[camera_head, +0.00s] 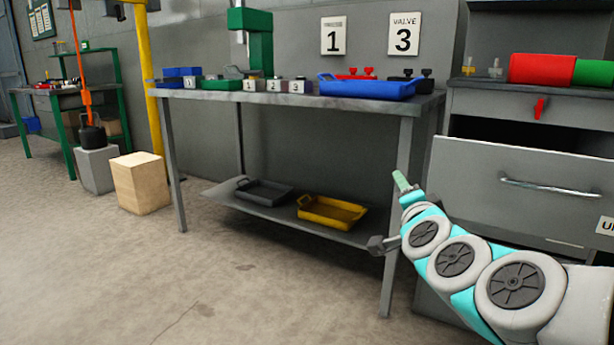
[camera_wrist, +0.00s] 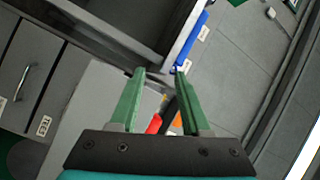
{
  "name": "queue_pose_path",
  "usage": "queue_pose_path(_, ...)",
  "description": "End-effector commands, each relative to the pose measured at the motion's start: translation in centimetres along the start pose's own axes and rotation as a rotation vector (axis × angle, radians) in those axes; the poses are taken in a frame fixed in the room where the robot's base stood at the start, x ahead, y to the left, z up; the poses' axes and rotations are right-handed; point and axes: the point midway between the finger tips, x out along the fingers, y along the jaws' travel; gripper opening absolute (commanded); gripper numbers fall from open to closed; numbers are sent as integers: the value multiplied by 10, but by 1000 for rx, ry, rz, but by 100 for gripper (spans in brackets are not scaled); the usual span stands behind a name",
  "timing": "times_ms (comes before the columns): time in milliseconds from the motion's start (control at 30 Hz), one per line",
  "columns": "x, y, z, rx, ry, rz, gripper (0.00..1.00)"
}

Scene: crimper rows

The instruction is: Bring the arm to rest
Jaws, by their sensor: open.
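My arm reaches in from the lower right in the head view, its teal and grey links bent upward. My gripper (camera_head: 402,182) is at its end, with green fingers pointing up beside the bench's right front leg. In the wrist view my gripper (camera_wrist: 160,72) shows two green fingers apart with no object held between them. A red part (camera_wrist: 154,124) shows behind the fingers there; I cannot tell what it is.
The grey bench (camera_head: 270,98) holds a blue tray (camera_head: 365,88) and numbered blocks. Its lower shelf holds a yellow tray (camera_head: 332,210) and a dark tray (camera_head: 264,191). A drawer (camera_head: 520,185) is close beside my arm at right. The floor at left front is clear.

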Motion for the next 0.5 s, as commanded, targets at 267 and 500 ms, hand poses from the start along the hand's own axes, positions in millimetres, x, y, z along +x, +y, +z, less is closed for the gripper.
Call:
queue_pose_path(267,-58,18,113,-324,-488,121,47)
queue_pose_path(500,-148,76,161,-583,-881,310,47)
